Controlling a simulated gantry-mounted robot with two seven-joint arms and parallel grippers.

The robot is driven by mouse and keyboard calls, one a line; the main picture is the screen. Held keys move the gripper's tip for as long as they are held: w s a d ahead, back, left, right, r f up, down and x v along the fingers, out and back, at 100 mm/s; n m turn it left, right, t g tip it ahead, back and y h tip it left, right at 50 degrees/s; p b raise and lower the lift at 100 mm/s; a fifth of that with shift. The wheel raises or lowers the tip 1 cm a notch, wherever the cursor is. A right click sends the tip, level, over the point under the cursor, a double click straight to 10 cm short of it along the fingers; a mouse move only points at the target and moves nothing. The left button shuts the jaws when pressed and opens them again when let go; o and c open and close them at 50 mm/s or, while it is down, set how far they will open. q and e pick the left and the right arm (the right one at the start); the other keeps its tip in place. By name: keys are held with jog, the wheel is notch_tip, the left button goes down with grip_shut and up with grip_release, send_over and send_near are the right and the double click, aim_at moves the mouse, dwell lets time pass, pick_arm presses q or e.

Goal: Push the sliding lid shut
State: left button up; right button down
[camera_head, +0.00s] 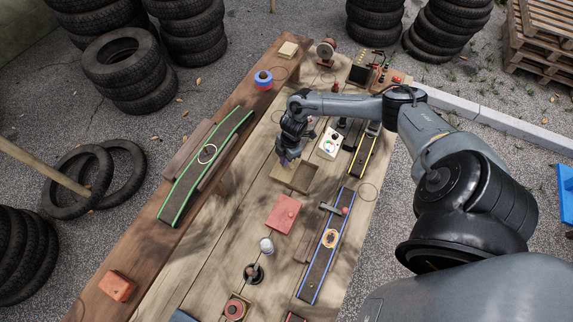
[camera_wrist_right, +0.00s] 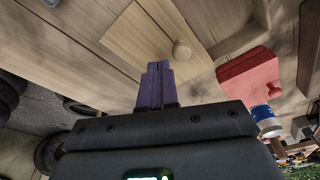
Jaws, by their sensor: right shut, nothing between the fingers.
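A small wooden box (camera_head: 311,178) stands on the table, and part of its open top shows in the head view. A light wooden panel, which looks like its sliding lid (camera_wrist_right: 135,40), lies ahead of my right gripper in the right wrist view. A round pale knob (camera_wrist_right: 181,50) shows on the wood just beyond the fingertips. My right gripper (camera_head: 287,161) is at the box's far left side, its purple fingers (camera_wrist_right: 157,68) shut together and empty. I cannot tell whether the fingertips touch the lid. The arm hides part of the box and lid. My left gripper is not in view.
A red box (camera_head: 282,213) with a knob stands nearer than the wooden box. A blue-edged track (camera_head: 318,272) lies to the right, a green-edged track (camera_head: 180,195) to the left. A white device (camera_head: 329,144) stands close right of the gripper. Bare table lies left of the box.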

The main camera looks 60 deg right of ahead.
jog(key=shift+f+b, duration=0.35)
jog(key=shift+f, duration=0.15)
